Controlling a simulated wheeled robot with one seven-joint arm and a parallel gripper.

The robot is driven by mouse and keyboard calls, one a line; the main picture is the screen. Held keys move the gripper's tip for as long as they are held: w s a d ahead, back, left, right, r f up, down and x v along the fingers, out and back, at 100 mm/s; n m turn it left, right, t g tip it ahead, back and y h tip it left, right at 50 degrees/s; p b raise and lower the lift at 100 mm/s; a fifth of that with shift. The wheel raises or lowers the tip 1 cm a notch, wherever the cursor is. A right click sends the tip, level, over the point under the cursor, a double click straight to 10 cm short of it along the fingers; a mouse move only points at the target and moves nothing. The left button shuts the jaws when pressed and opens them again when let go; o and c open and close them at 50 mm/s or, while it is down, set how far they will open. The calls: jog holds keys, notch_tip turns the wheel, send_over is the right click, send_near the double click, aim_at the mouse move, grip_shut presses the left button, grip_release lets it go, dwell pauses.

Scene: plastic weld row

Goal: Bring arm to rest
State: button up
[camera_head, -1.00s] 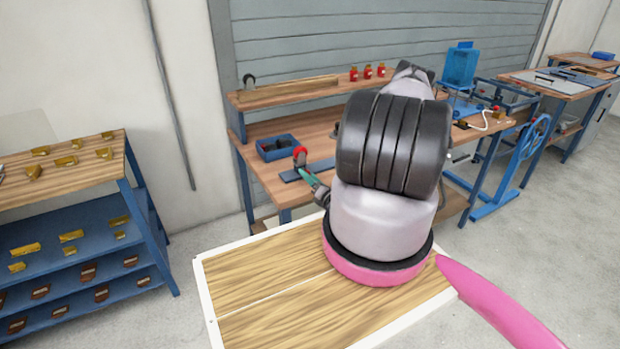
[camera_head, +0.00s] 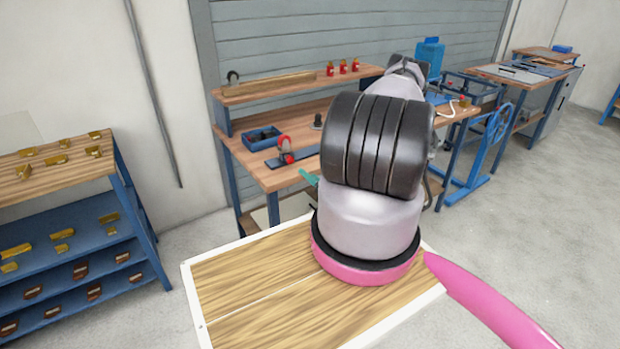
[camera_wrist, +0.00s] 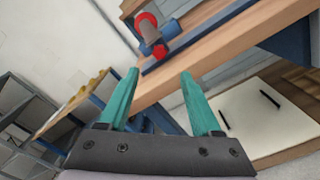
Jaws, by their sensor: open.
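My gripper (camera_wrist: 160,75) shows in the wrist view as two teal fingers spread apart, with nothing between them. In the head view only a teal fingertip (camera_head: 309,177) shows, left of my arm; the rest of the gripper is hidden behind the arm. My arm reaches out over the wood-topped board in front of me, toward the workbench (camera_head: 270,178). In the wrist view the bench edge (camera_wrist: 205,68) lies beyond the fingers, with a red and blue clamp-like tool (camera_wrist: 155,35) on top.
The same tool (camera_head: 286,150) stands on a dark strip by a blue bin (camera_head: 262,138). Several small red bottles (camera_head: 343,68) stand on the bench shelf. A rack (camera_head: 125,190) with brass and brown pieces is at left. Open floor (camera_head: 545,200) lies at right.

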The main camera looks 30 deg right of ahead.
jog(key=w+a+r+n+g+y, duration=0.25)
jog(key=a+r+n+y, duration=0.45)
jog(key=r, duration=0.4)
jog(key=w+a+r+n+g+y, duration=0.1)
jog(key=a+r+n+g+y, duration=0.3)
jog(key=r+n+y, duration=0.5)
jog(key=s+a+r+n+g+h, duration=0.1)
jog(key=s+a+r+n+g, duration=0.3)
jog(key=a+r+n+g, duration=0.4)
jog(key=s+a+r+n+g+h, duration=0.35)
jog(key=s+r+n+h, duration=0.35)
jog(key=s+r+n, duration=0.25)
jog(key=s+d+r+n+t+h, duration=0.2)
jog(key=s+r+t+h, duration=0.1)
jog(key=r, duration=0.3)
jog(key=s+d+r+n+t+h, duration=0.2)
jog(key=s+r+n+t+h, duration=0.1)
jog(key=r, duration=0.3)
jog(key=shift+s+d+n+t+h, duration=0.4)
jog(key=shift+s+t+h, duration=0.1)
jog(key=shift+t+h, duration=0.1)
